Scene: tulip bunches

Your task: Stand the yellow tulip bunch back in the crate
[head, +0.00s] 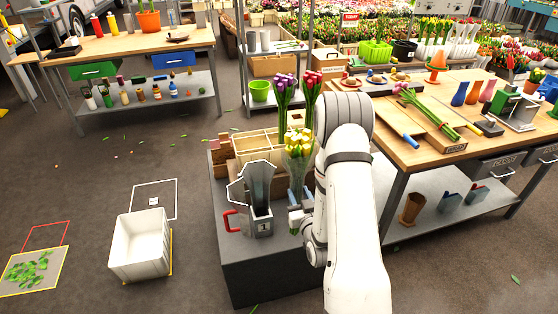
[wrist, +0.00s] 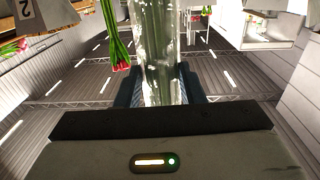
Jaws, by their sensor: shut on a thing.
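The yellow tulip bunch (head: 299,143) is upright in a clear wrap, above the right part of the dark low stand. My gripper (head: 301,208) is shut on its lower wrapped part, which also shows between the fingers in the wrist view (wrist: 160,50). The wooden crate (head: 222,157) with divided compartments stands just behind and left of the bunch. A purple tulip bunch (head: 285,88) and a pink-red tulip bunch (head: 312,90) stand upright behind the yellow one; their lower ends are partly hidden. My arm hides the crate's right side.
A grey metal holder marked 1 (head: 261,222), with a red handle, stands in front of the crate, close left of my gripper. A wooden workbench (head: 440,158) with loose tulips is at right. A white bin (head: 140,246) is on the floor at left.

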